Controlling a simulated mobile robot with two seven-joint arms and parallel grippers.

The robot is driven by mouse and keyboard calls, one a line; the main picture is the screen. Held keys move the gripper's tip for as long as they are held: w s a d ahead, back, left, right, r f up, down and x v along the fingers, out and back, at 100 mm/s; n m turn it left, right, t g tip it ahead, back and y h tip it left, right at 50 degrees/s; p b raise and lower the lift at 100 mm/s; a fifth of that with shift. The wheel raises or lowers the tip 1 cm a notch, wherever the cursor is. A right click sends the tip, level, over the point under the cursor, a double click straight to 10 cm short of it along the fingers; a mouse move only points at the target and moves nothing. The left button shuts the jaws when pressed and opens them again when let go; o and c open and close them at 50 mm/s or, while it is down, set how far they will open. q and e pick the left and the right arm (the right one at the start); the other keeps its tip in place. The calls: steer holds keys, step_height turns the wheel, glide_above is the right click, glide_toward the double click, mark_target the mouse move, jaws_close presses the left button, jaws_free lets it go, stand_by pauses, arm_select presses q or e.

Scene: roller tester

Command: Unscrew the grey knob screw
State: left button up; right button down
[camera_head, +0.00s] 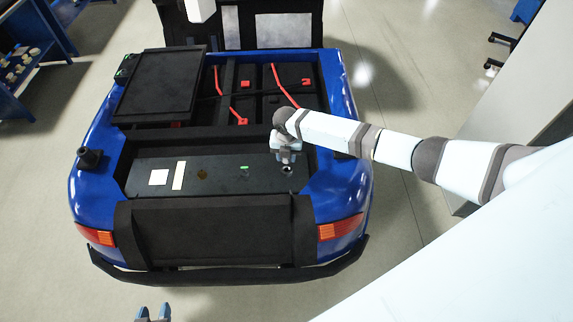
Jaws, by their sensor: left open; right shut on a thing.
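My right arm reaches in from the right over the blue vehicle body. My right gripper (287,158) points down at the right part of the dark panel (222,184) and is shut on the grey knob screw (287,169). Only a small round grey bit of the screw shows at the fingertips; the rest is hidden or too small to make out. I cannot tell whether it still touches the panel. My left gripper (153,314) is at the bottom edge, in front of the vehicle's bumper. Its two fingers are apart and empty.
The blue vehicle (345,185) has an open bay with red cables (284,86) behind the panel. A black knob (89,157) sits on the left fender.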

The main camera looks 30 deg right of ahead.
steer(key=shift+r, duration=1.8)
steer(key=c, duration=1.4)
jaws_free()
jaws_close()
